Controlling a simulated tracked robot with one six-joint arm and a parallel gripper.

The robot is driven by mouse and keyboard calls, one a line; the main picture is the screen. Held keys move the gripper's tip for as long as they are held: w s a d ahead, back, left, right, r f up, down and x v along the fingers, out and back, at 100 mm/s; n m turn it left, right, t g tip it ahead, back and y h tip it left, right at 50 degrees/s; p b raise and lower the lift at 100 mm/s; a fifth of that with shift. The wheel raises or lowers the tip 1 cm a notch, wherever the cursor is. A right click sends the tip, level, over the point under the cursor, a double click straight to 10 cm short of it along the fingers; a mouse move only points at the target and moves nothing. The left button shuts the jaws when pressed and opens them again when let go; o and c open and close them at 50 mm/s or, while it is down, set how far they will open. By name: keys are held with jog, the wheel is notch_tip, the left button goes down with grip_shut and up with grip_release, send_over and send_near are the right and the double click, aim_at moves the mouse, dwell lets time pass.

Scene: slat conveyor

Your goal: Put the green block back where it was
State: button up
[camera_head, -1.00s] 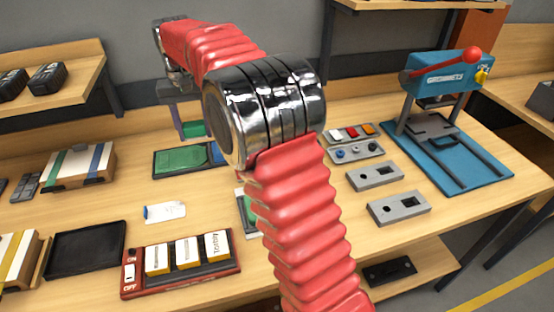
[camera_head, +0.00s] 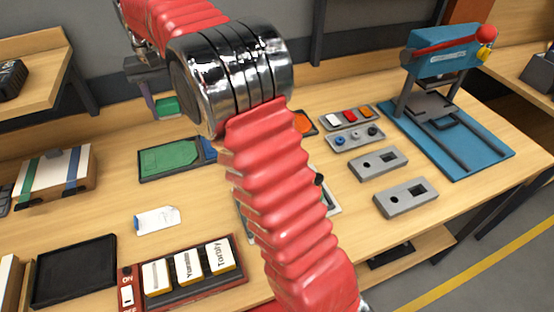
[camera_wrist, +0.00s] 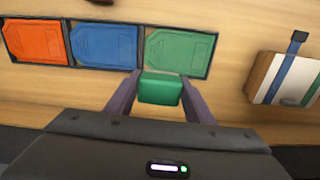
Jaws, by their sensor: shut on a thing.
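My gripper (camera_wrist: 160,80) is shut on the green block (camera_wrist: 160,91), with one dark finger on each side of it. In the head view the green block (camera_head: 166,107) shows behind the table's middle, partly hidden by my arm. The block is held up near the green area (camera_wrist: 178,53) of a dark tray (camera_wrist: 143,58) in the wrist view. That tray also has blue (camera_wrist: 104,46) and orange (camera_wrist: 35,41) areas. In the head view the green area (camera_head: 168,158) is plain, and my arm hides the middle of the tray. I cannot tell the block's exact height.
A striped box (camera_head: 55,176) stands left of the tray. A white card (camera_head: 157,219), a black tray (camera_head: 75,270) and a red holder with labelled blocks (camera_head: 190,268) lie in front. Grey fixtures (camera_head: 378,164) and a blue press (camera_head: 450,110) stand right. Bare wood surrounds the card.

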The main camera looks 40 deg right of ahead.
jog(key=shift+d, duration=0.1)
jog(key=s+d+f, duration=0.2)
jog(key=s+d, duration=0.8)
jog(key=s+d+f, duration=0.2)
jog(key=s+d, duration=0.9)
jog(key=shift+f, duration=0.1)
jog(key=shift+f, duration=3.15)
jog(key=shift+f, duration=1.85)
